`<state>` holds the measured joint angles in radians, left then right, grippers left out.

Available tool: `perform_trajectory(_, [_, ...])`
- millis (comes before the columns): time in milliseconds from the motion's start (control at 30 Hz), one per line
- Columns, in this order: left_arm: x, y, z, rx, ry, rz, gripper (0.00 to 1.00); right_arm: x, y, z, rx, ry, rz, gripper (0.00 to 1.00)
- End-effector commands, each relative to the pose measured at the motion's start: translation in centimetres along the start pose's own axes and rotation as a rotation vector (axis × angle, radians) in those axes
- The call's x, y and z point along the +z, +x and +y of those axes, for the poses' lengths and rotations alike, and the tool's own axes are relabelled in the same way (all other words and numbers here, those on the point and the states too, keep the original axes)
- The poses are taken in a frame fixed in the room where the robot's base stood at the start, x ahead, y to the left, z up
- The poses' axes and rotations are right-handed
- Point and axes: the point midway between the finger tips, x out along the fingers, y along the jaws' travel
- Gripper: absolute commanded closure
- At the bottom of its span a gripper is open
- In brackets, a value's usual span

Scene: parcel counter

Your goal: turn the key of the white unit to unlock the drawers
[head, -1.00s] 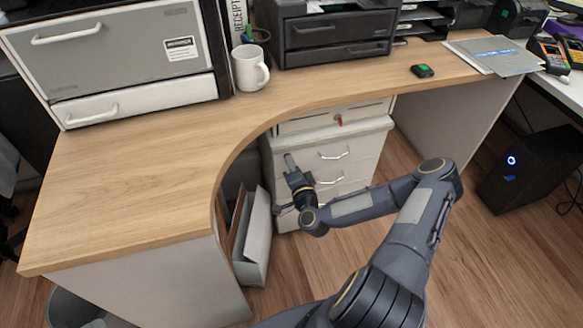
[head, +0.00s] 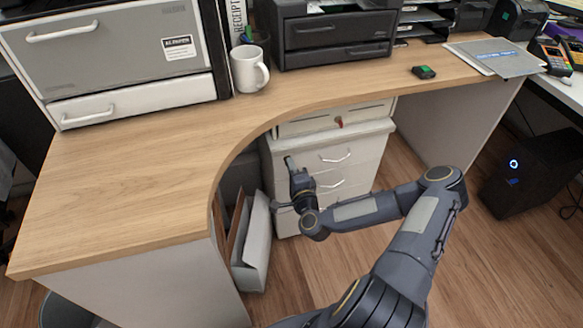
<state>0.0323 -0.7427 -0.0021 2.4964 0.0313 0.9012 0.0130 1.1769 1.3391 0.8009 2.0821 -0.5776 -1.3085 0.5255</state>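The white unit (head: 362,150) stands under the desk, with drawers and curved metal handles on its front. A small red key (head: 340,122) shows on the pale front panel at the top, just below the desk edge. My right gripper (head: 289,163) is in front of the unit's left side, pointing up, below and left of the key and apart from it. I cannot tell whether its fingers are open or shut; no held object shows. My arm hides part of the lower drawers. My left gripper is not in view.
The curved wooden desk (head: 140,185) overhangs the unit. A grey-white file holder (head: 257,245) stands on the floor left of it. A white mug (head: 249,68) and a small black-and-green device (head: 424,72) sit on the desk.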

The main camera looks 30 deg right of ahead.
Motion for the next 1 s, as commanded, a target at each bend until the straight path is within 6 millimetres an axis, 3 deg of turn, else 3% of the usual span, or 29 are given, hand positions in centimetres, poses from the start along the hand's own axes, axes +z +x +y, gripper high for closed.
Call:
perform_trajectory(167, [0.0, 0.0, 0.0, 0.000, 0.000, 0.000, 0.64, 0.0, 0.0, 0.1, 0.001, 0.000, 0.001, 1.00])
perform_trajectory(367, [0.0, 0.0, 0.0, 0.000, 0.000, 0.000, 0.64, 0.0, 0.0, 0.0, 0.001, -0.001, 0.001, 0.75])
perform_trajectory(667, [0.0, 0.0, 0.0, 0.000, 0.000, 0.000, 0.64, 0.0, -0.2, 0.0, 0.001, -0.001, 0.000, 0.75])
perform_trajectory(1000, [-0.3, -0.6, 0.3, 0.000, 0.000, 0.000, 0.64, 0.0, -5.2, 0.0, 0.003, 0.002, 0.001, 0.75])
